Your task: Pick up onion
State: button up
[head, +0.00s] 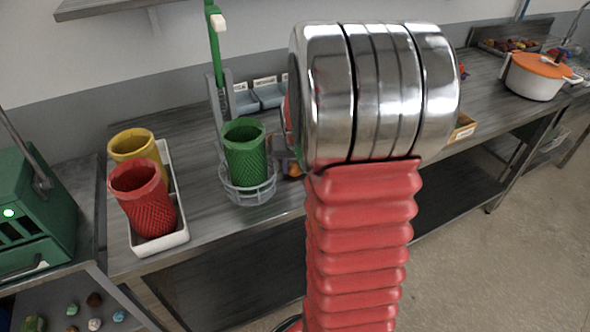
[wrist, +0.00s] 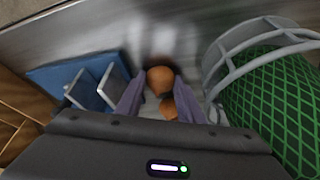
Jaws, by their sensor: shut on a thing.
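A round brown-orange onion (wrist: 160,79) sits between the tips of my gripper's two purple fingers (wrist: 158,92) in the wrist view. My gripper is shut on it. A second brown-orange round thing (wrist: 168,107) shows just below it in that view, partly hidden; I cannot tell whether it touches the fingers. In the head view my own arm hides most of the gripper, and only a small brown-orange patch (head: 292,169) shows at its left edge, beside the wire basket.
A grey wire basket (head: 249,191) holding a green mesh cup (head: 245,150) stands close to the gripper; the basket rim (wrist: 222,45) is right of the fingers in the wrist view. A blue bin (wrist: 68,77) lies left. A white tray (head: 180,237) holds red and yellow cups.

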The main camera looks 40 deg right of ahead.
aim_at(295, 166)
jog(key=shift+r, duration=0.1)
notch_tip(295, 166, up, 9)
jog(key=shift+r, duration=0.4)
jog(key=shift+s, duration=0.15)
dwell(0.7)
